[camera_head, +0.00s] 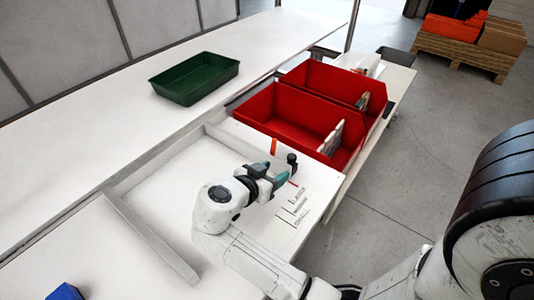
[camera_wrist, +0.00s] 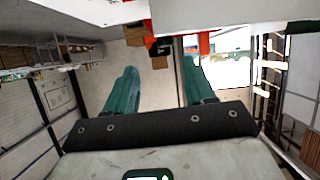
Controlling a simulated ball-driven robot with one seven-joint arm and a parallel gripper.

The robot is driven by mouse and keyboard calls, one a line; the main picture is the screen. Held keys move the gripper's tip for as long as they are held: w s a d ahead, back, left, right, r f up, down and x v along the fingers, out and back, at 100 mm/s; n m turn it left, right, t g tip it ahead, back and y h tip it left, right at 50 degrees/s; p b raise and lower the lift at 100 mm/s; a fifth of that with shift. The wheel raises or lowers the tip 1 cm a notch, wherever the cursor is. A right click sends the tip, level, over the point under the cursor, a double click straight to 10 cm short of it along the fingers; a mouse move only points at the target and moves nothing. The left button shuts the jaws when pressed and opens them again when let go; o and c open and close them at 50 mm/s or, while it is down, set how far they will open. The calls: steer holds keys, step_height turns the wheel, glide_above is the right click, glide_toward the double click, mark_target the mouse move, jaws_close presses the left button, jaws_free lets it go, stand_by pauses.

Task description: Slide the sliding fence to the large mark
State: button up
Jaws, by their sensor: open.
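A low white bar (camera_head: 240,142) runs along the board's edge beside the red bins and looks like the sliding fence, though I cannot be sure. A black knob (camera_head: 292,158) stands at its near end, with an orange upright piece (camera_head: 274,146) close by. Printed marks (camera_head: 293,209) with small lettering lie on the white board, too blurred to read surely. My gripper (camera_head: 268,176) is low over the board, just left of the knob. In the wrist view, its teal fingers (camera_wrist: 158,68) are apart with nothing between them. My arm hides part of the board.
Two red bins (camera_head: 262,106) stand behind the board, holding some flat pieces. A green tray (camera_head: 195,78) sits on the long white table. Another long white bar (camera_head: 150,236) crosses the board on the left. A blue object (camera_head: 65,291) lies at the lower left.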

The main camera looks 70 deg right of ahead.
mark_target(291, 158)
steer(key=x, duration=0.3)
steer(key=p+x, duration=0.1)
steer(key=x, duration=0.6)
steer(key=shift+w+d+r+p, duration=0.25)
steer(key=shift+w+d+p, duration=0.1)
steer(key=shift+d, duration=0.2)
steer(key=shift+c, duration=0.3)
jaws_close()
